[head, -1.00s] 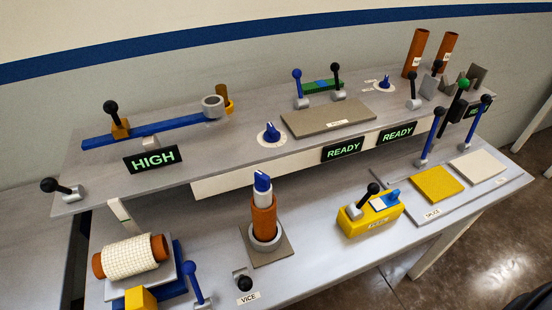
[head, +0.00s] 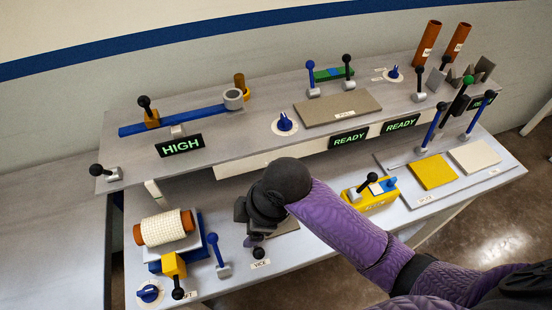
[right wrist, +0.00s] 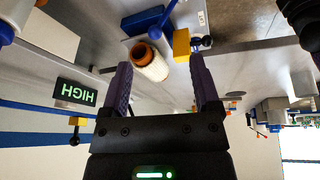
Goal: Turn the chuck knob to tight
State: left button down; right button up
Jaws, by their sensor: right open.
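Several blue dial knobs show in the head view: a knob (head: 149,292) at the lower left front, a knob (head: 285,124) on the upper shelf, and a small knob (head: 393,73) further back. I cannot read which one is the chuck's. A brown tube wrapped in white mesh (head: 167,229) lies near the lower-left knob; it also shows in the right wrist view (right wrist: 150,60). My right gripper (head: 252,215) is over the bench, right of the mesh tube. Its jaws are open and empty in the right wrist view (right wrist: 160,64). My left gripper is out of view.
A blue lever (head: 216,250) and a yellow block with a black-balled handle (head: 173,266) stand near the mesh tube. A HIGH sign (head: 180,145) fronts the upper shelf. A yellow box (head: 372,195) sits right of my arm.

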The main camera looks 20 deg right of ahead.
jog(key=w+d+r+n+h, duration=0.1)
jog(key=w+d+r+n, duration=0.1)
jog(key=w+r+n, duration=0.1)
jog(key=w+d+r+n+g+h, duration=0.1)
jog(key=w+d+r+n, duration=0.2)
jog(key=w, duration=0.1)
jog(key=w+d+r+n+h, duration=0.1)
jog(key=w+d+r+n, duration=0.2)
jog(key=w, duration=0.1)
jog(key=shift+r+g+h, duration=0.35)
jog(key=shift+g+h, duration=0.05)
notch_tip(320, 180, down, 9)
jog(key=shift+f+b, duration=0.15)
jog(key=shift+b, duration=0.3)
jog(key=shift+f, duration=0.2)
grip_shut()
